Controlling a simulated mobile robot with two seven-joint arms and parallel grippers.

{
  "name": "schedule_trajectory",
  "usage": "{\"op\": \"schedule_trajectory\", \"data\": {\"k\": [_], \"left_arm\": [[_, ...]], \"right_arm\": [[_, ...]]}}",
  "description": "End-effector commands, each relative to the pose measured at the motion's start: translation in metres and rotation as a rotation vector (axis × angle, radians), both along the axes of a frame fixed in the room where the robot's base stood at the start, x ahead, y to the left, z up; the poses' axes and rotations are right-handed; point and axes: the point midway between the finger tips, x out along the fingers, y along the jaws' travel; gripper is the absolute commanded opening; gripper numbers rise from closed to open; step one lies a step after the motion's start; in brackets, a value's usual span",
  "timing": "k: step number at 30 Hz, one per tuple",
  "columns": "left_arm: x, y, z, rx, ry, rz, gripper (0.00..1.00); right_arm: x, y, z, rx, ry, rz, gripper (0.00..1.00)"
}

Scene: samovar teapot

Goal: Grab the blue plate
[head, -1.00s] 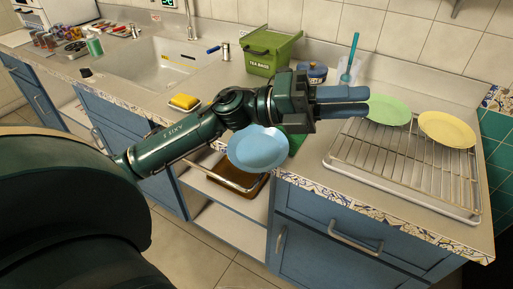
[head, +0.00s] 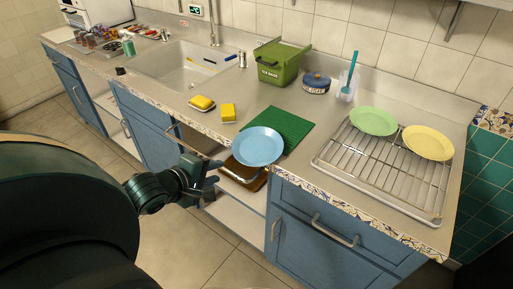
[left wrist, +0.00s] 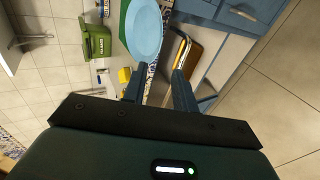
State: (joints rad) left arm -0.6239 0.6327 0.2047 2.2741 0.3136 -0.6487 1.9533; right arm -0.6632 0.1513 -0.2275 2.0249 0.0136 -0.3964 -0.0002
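The light blue plate (head: 258,147) lies partly on a green mat (head: 286,122) at the counter's front edge, its near rim appearing to stick out past the edge. My left gripper (head: 211,180) is in front of the counter, left of and below the plate, apart from it. In the left wrist view, the blue plate (left wrist: 145,30) shows beyond the two spread fingertips of my left gripper (left wrist: 157,88), with nothing between them. My right gripper is in neither view.
A wire rack (head: 340,151) holds a green plate (head: 373,121) and a yellow plate (head: 428,142) to the right. A green bin (head: 284,65) stands behind. A brown tray (head: 236,172) sits below the counter.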

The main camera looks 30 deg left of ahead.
Motion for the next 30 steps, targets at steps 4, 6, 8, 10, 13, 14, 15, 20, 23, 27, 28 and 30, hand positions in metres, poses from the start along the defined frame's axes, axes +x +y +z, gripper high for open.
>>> {"op": "schedule_trajectory", "data": {"k": [4, 6, 8, 10, 13, 14, 15, 20, 23, 27, 28, 30], "left_arm": [[0.025, -0.001, -0.014, 0.005, -0.005, -0.002, 0.28], [0.036, -0.001, -0.02, 0.005, -0.005, -0.003, 0.28], [0.044, -0.002, -0.025, 0.006, -0.005, -0.003, 0.28], [0.051, -0.002, -0.03, 0.005, -0.004, -0.002, 0.28], [0.058, -0.003, -0.034, 0.006, -0.004, -0.004, 0.28], [0.059, -0.003, -0.035, 0.006, -0.004, -0.004, 0.28], [0.061, -0.003, -0.036, 0.007, -0.004, -0.004, 0.28], [0.074, -0.005, -0.043, 0.009, -0.005, -0.004, 0.28], [0.086, -0.006, -0.05, 0.01, -0.005, -0.004, 0.28], [0.1, -0.007, -0.06, 0.007, -0.006, -0.003, 0.28], [0.102, -0.008, -0.061, 0.007, -0.006, -0.004, 0.28], [0.104, -0.008, -0.063, 0.008, -0.004, -0.005, 0.28]], "right_arm": [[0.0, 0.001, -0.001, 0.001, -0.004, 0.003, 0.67], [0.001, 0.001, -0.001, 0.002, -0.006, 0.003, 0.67], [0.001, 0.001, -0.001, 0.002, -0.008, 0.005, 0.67], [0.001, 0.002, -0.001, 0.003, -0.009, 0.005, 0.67], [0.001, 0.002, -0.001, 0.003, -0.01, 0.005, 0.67], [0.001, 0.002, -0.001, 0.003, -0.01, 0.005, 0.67], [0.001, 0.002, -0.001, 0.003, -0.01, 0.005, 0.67], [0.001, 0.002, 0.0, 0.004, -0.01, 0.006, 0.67], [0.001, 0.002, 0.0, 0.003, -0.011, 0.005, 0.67], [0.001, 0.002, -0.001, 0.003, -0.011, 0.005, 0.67], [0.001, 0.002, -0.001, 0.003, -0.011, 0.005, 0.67], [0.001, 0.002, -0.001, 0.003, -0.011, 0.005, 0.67]]}}
